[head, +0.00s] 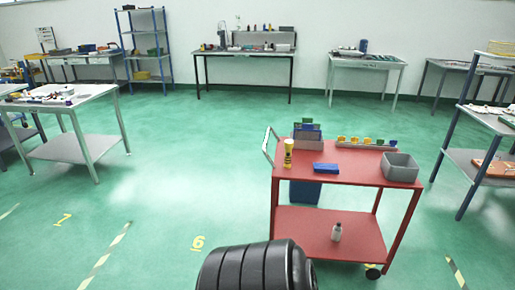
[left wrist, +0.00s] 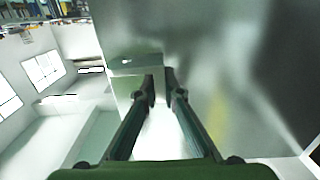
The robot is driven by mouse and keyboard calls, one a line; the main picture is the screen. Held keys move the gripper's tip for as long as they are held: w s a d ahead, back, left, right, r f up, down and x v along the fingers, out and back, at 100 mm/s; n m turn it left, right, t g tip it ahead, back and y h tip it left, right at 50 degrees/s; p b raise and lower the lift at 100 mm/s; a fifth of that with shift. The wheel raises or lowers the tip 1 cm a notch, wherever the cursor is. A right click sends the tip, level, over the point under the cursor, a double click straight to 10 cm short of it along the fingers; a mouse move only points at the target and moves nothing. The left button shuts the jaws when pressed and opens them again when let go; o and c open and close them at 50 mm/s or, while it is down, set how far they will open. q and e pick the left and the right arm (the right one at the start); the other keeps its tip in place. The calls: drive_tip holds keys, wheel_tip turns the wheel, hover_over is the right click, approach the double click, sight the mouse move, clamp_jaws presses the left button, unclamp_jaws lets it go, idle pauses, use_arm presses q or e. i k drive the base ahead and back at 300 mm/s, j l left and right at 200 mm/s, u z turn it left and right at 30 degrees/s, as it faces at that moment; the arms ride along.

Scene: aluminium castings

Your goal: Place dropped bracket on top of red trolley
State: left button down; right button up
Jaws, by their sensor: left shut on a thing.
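The red trolley (head: 345,170) stands right of centre in the head view, with a flat top and a lower shelf (head: 318,232). In the left wrist view my left gripper (left wrist: 161,88) is shut on a pale grey metal piece with a small hole, which looks like the bracket (left wrist: 130,62). The piece sits between the two fingertips, and its full outline is hard to tell against the blurred grey surfaces around it. Neither the left gripper nor the bracket shows in the head view. My right gripper is in neither view.
The trolley top carries a yellow-and-black bottle (head: 288,152), a blue box (head: 326,168), a grey bin (head: 401,167) and a row of coloured parts (head: 367,142) at the back. Bare red top shows along the front. Workbenches line the walls; green floor is open to the left.

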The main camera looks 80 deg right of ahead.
sight(362, 172)
drive_tip(key=z, duration=0.4)
drive_tip(key=l+z, duration=0.1)
drive_tip(key=z, duration=0.3)
drive_tip(key=l+z, duration=0.1)
drive_tip(key=z, duration=0.7)
drive_tip(key=l+z, duration=0.15)
drive_tip(key=z, duration=0.25)
drive_tip(key=i+l+z, duration=0.1)
drive_tip(key=z, duration=0.35)
drive_tip(key=i+l+z, duration=0.1)
drive_tip(key=l+z, duration=0.2)
drive_tip(key=z, duration=0.15)
drive_tip(key=i+l+z, duration=0.15)
drive_tip(key=z, duration=0.3)
drive_tip(key=i+z, duration=0.15)
drive_tip(key=z, duration=0.3)
drive_tip(key=i+z, duration=0.35)
drive_tip(key=i, duration=0.7)
